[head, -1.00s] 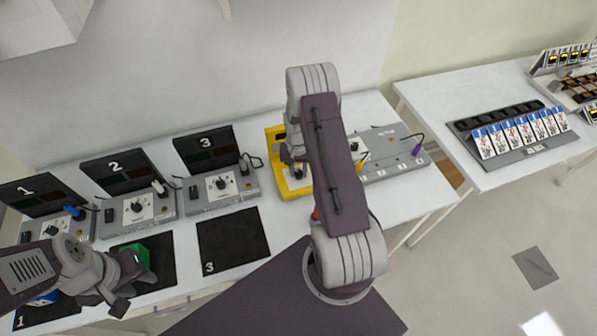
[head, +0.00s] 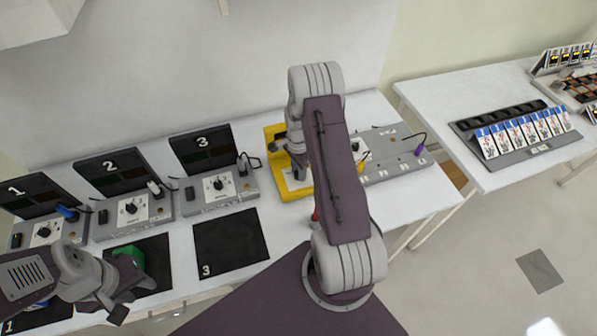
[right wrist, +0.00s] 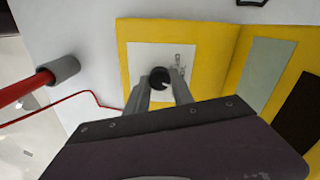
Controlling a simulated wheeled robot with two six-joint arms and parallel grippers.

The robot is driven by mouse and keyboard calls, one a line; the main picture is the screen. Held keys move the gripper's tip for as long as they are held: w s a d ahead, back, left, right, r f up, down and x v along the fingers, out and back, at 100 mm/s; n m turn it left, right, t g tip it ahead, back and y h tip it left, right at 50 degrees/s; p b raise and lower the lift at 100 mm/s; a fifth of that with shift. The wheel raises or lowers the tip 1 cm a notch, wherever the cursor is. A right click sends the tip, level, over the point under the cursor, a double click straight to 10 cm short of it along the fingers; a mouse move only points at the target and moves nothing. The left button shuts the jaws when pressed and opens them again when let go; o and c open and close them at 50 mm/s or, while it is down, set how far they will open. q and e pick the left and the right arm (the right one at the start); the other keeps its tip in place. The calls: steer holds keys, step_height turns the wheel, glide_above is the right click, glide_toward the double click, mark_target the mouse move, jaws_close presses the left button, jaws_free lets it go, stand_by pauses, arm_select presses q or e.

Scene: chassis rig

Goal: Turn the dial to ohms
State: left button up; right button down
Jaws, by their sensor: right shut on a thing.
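The yellow meter (head: 275,132) stands on the bench and is partly hidden by my right arm in the head view. In the right wrist view its yellow body (right wrist: 133,40) has a white panel (right wrist: 140,58) with a black round dial (right wrist: 159,77) and small markings at the upper right of the dial. A light pointer mark shows on the dial; its setting is too small to read. My right gripper (right wrist: 162,88) is shut on the dial, with a finger on each side. My left gripper (head: 135,298) is open and empty over the bench's front left.
Stations numbered 1, 2 (head: 130,207) and 3 (head: 217,185) line the bench. A black mat (head: 230,243) lies empty; a green object (head: 132,255) is near my left gripper. A red probe (right wrist: 45,80) and its wire lie beside the meter. A grey panel (head: 395,165) stands right.

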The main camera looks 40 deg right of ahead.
steer(key=shift+m, duration=2.3)
steer(key=c, duration=1.1)
jaws_free()
steer(key=shift+r+b, duration=0.1)
steer(key=shift+b, duration=0.2)
step_height(320, 180, up, 9)
steer(key=b, duration=0.1)
steer(key=shift+d, duration=0.1)
